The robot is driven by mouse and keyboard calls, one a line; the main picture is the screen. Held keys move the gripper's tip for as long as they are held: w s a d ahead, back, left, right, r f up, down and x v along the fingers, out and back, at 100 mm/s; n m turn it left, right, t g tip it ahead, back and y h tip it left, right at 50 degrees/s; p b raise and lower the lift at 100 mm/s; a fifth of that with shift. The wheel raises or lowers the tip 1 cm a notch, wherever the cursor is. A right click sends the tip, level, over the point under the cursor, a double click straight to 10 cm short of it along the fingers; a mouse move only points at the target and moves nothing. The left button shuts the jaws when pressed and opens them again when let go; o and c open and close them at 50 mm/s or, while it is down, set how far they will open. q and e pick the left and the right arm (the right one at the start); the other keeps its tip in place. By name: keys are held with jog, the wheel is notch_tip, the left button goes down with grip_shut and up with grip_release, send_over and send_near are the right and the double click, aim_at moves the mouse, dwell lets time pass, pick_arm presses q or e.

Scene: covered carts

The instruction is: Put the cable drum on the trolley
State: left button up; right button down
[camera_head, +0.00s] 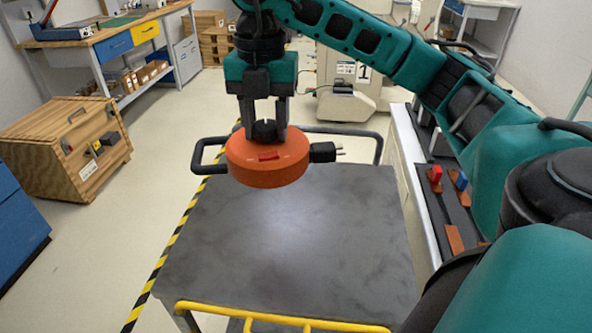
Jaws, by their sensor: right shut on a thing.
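The cable drum (268,170) is a round orange drum with a black plug sticking out on its right side. My right gripper (265,132) points down and is shut on the black knob at the drum's top centre. The drum hangs level in front of the trolley's far end and hides part of it. The trolley (300,245) has a flat dark grey top that is bare, with a yellow rail at its near end and a black handle at its far end. How high the drum is above the top is hard to tell. My left gripper does not show.
A wooden crate (70,150) stands on the floor at the left. A workbench (110,45) is at the back left. A narrow bench (415,190) with small red and blue parts runs close along the trolley's right side. Yellow-black tape (165,250) marks the floor at the left.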

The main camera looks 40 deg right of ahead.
jog(key=m, duration=0.2)
jog(key=shift+d+r+m, duration=0.25)
jog(key=shift+d+m, duration=0.05)
jog(key=shift+m, duration=0.1)
jog(key=shift+f, duration=0.35)
notch_tip(320, 180, down, 5)
jog(key=b, duration=0.3)
jog(key=shift+f, duration=0.2)
jog(key=shift+f+b, duration=0.5)
jog(key=shift+f, duration=6.4)
jog(key=shift+f, duration=0.1)
jog(key=c, duration=1.1)
grip_release()
jog(key=shift+f, duration=0.15)
jog(key=o, duration=0.5)
